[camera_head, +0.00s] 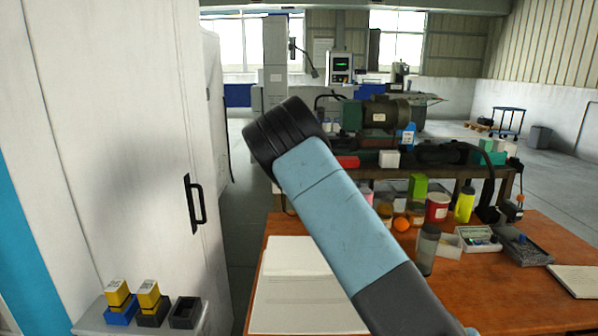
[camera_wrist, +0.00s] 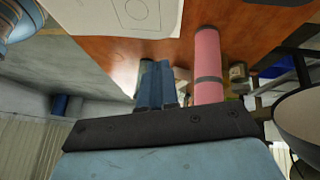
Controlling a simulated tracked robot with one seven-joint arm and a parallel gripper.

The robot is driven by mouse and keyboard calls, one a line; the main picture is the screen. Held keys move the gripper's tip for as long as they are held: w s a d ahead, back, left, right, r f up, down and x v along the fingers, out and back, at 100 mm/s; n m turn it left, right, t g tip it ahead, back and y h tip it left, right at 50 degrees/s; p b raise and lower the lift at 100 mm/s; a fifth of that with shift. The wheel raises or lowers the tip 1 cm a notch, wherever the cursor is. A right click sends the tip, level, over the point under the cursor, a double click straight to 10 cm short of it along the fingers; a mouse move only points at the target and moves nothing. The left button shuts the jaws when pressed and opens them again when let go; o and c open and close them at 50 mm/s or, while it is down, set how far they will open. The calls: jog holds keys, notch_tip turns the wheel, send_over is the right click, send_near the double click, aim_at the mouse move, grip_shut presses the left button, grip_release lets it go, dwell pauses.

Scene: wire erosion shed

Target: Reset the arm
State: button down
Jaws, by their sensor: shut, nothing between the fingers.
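My gripper (camera_wrist: 155,84) shows in the wrist view as two blue fingers side by side beyond a dark bar. It is shut and empty. In the head view my arm's blue link and black joint rise across the middle, and my gripper does not show there. In the wrist view the orange-brown table (camera_wrist: 270,28) is at the top, with a white sheet bearing a circle (camera_wrist: 136,12). A pink cylinder with grey bands (camera_wrist: 208,60) is to the right of the fingers in the picture. I cannot tell its distance from them.
A wooden table (camera_head: 500,290) holds a paper sheet (camera_head: 290,295), a red pot (camera_head: 437,207), an orange ball (camera_head: 401,224), a yellow bottle (camera_head: 464,204) and a grey-lidded jar (camera_head: 427,249). A white cabinet (camera_head: 120,150) stands left. Yellow-topped blocks (camera_head: 118,300) sit on a low ledge.

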jog(key=s+d+r+n+t+y, duration=0.1)
jog(key=s+d+r+n+y, duration=0.25)
jog(key=s+d+r, duration=0.55)
jog(key=s+d+r+n+t+y, duration=0.1)
jog(key=s+d+r+n+y, duration=0.25)
jog(key=s+d+r, duration=0.55)
jog(key=s+a+n+t, duration=0.2)
jog(key=s+n+t, duration=0.3)
jog(key=s, duration=2.4)
jog(key=n, duration=0.4)
jog(key=shift+s+r+h, duration=0.25)
jog(key=shift+s+h, duration=0.05)
jog(key=shift+h, duration=0.1)
